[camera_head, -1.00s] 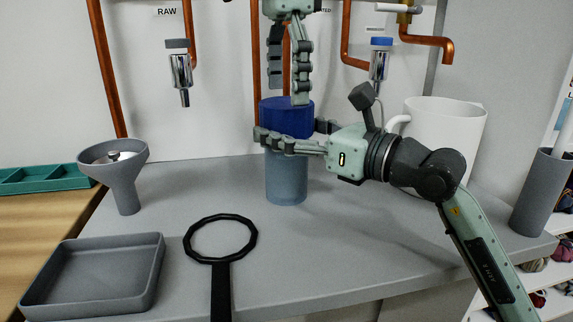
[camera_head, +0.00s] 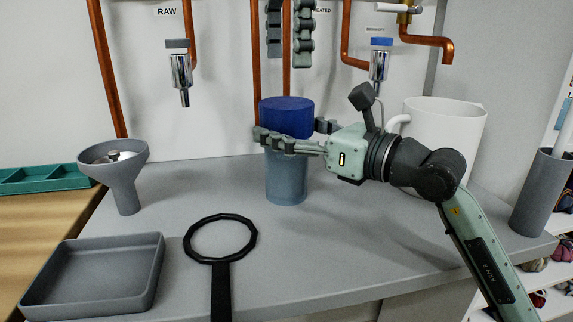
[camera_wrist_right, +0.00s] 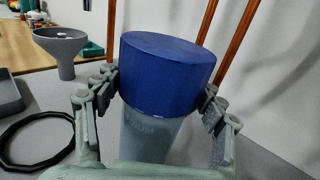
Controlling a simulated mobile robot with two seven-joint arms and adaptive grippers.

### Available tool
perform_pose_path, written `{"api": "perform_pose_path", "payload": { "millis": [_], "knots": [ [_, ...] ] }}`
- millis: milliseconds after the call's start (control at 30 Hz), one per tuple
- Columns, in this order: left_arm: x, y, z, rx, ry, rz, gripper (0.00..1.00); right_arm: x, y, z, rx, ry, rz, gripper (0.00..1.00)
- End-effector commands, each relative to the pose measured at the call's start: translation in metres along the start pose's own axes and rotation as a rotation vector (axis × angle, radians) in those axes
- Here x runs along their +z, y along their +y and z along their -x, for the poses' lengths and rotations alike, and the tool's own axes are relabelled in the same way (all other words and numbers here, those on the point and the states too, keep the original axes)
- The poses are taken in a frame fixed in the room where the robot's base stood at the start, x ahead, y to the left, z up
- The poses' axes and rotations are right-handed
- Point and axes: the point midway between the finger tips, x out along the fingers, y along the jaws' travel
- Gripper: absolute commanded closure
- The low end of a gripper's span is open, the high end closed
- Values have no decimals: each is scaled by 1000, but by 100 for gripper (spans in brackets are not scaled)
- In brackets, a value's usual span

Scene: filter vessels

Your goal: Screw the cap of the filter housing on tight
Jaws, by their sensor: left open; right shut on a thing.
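The filter housing (camera_head: 286,186) is a translucent grey-blue cylinder standing upright on the grey counter. Its dark blue cap (camera_head: 287,112) sits on top, and also shows in the right wrist view (camera_wrist_right: 167,70).
A black ring wrench (camera_head: 221,262) lies in front of the housing. A grey tray (camera_head: 98,275) and a grey funnel (camera_head: 118,168) are to the left. A white jug (camera_head: 445,130) and a grey cylinder (camera_head: 541,193) stand at the right. Copper pipes and taps line the wall behind.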

Motion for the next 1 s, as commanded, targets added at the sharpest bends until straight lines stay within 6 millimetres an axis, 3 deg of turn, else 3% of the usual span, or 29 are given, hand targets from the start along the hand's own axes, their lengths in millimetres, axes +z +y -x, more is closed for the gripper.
{"api": "perform_pose_path", "payload": {
  "millis": [200, 567, 600, 767, 1000],
  "knots": [
    [-1, 0, 27, 0, 0, -1, 0, 0, 0, 0, 1, 0, 0, 100],
    [0, 0, 32, 1, -1, -1, 0, 0, 0, 0, 1, 0, 0, 100],
    [0, 0, 32, 1, -1, -1, 0, 0, 0, 0, 1, 0, 0, 27],
    [0, 0, 32, 1, -1, -1, 0, 0, 0, 0, 1, 0, 0, 7],
    [0, 0, 32, 1, -1, -1, 0, 0, 0, 0, 0, 0, 0, 6]
  ]
}}
